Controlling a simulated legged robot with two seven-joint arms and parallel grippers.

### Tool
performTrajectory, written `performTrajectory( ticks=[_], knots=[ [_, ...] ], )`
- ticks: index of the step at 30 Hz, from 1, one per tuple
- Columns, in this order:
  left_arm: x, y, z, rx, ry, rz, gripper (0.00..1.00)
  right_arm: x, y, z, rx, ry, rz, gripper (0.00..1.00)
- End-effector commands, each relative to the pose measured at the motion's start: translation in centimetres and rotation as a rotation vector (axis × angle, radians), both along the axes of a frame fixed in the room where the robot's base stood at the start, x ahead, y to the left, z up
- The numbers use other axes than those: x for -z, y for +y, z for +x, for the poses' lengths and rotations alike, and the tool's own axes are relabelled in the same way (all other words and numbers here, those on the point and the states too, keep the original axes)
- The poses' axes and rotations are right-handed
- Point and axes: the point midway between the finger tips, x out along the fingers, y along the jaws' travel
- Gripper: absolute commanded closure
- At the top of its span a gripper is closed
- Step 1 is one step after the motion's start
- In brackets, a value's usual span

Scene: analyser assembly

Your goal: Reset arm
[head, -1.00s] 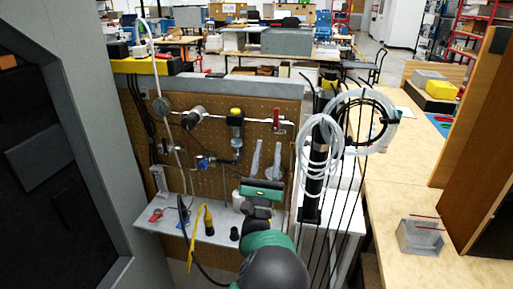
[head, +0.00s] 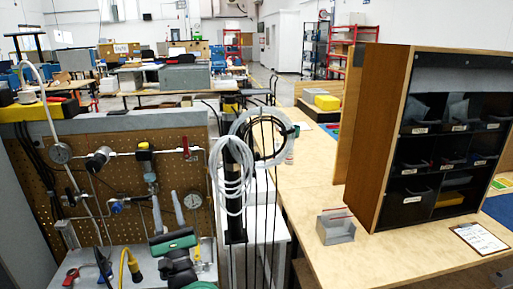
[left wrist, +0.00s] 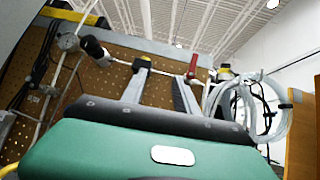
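My left gripper (head: 166,196) stands in front of the pegboard panel (head: 118,165) in the head view, its green and black wrist below. Its two grey fingers point up and are apart, with nothing between them. The left wrist view shows the same open fingers (left wrist: 161,74) over my green wrist housing, with the pegboard behind. I cannot tell whether the fingertips touch the board. My right gripper is in neither view.
Gauges, pipes and a red-handled valve (head: 186,147) are on the panel. Coiled white tubing (head: 232,175) hangs on a black post to its right. A wooden table (head: 305,180) holds a small grey bin (head: 336,229) and a cubby shelf (head: 384,125).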

Motion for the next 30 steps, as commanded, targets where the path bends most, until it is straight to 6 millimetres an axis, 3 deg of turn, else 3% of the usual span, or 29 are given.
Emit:
performTrajectory(
  ticks=[2,3,6,9,11,12,14,15,18,21,24,30],
  knots=[
    [0.0,5.5,-2.6,-0.156,0.017,-0.174,0.64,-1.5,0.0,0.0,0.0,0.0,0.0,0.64],
    [0.8,8.4,-4.6,-0.248,0.028,-0.289,0.64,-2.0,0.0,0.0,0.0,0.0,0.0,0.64],
    [4.7,14.0,-10.8,-0.472,0.056,-0.615,0.64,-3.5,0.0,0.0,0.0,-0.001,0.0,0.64],
    [10.1,15.8,-17.9,-0.671,0.073,-0.99,0.64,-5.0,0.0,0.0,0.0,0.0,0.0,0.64],
    [13.4,14.6,-22.0,-0.772,0.071,-1.237,0.64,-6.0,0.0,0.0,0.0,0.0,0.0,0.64],
    [15.5,12.8,-24.5,-0.827,0.06,-1.411,0.64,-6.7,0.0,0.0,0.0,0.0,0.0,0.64],
    [18.0,9.0,-27.6,-0.893,0.026,-1.679,0.64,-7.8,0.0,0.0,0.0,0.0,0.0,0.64],
    [19.0,6.0,-29.0,-0.919,-0.009,-1.855,0.64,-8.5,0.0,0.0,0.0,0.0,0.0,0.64],
    [19.6,-1.5,-30.5,-0.935,-0.149,-2.252,0.64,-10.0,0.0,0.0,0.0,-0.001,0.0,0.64],
    [18.5,-6.6,-30.2,-0.897,-0.319,-2.531,0.64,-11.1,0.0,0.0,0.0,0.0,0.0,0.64],
    [17.4,-9.0,-29.5,-0.855,-0.455,-2.681,0.64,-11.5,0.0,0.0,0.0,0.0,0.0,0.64],
    [17.4,-9.0,-29.5,-0.855,-0.455,-2.681,0.64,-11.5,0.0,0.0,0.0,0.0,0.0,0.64]
  ],
)
